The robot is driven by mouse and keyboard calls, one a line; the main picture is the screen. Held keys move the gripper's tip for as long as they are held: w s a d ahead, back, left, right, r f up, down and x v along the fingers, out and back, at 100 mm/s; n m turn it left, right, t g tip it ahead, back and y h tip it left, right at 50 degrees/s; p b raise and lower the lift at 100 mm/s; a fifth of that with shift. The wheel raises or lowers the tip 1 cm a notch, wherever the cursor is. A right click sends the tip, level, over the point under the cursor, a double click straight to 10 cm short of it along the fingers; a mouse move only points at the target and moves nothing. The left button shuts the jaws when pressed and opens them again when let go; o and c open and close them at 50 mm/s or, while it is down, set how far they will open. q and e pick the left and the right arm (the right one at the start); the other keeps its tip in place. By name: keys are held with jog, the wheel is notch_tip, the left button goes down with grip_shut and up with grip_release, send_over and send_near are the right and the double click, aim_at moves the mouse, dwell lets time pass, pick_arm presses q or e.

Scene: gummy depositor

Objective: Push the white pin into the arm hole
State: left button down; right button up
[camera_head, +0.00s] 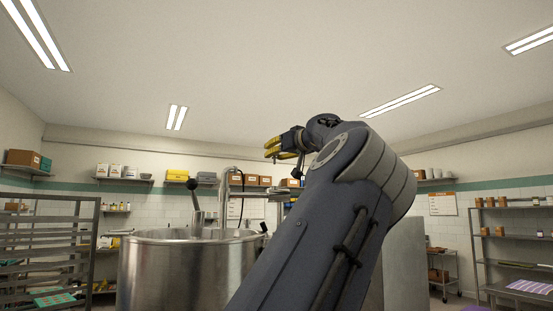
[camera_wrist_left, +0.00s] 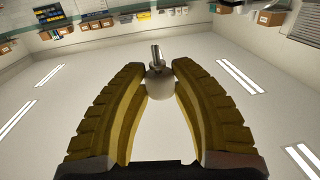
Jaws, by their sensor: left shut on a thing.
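In the head view an arm rises through the middle, and my left gripper (camera_head: 272,150) with yellow fingers is at its far end, pointing left. In the left wrist view the gripper (camera_wrist_left: 160,88) has a rounded off-white piece (camera_wrist_left: 160,84) between its fingertips, which is probably the white pin. A shiny metal stem (camera_wrist_left: 156,55) shows just beyond it; whether the two are joined cannot be told. In the head view the held piece is too small to make out. I cannot make out the arm hole in either view. My right gripper is not in view.
A large steel kettle (camera_head: 185,270) stands left of my arm, with a black-knobbed lever (camera_head: 192,185) and an upright metal pipe (camera_head: 223,205) above it. A tray rack (camera_head: 45,245) is at far left. Shelving (camera_head: 515,235) stands at right. Space near the ceiling is clear.

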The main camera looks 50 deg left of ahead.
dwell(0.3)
pick_arm(q)
jog(key=shift+d+f, duration=0.1)
jog(key=shift+f, duration=3)
jog(key=shift+f, duration=0.5)
jog(key=shift+f, duration=0.7)
jog(key=c, duration=1.1)
grip_release()
jog(key=shift+o, duration=0.2)
jog(key=shift+r, duration=0.15)
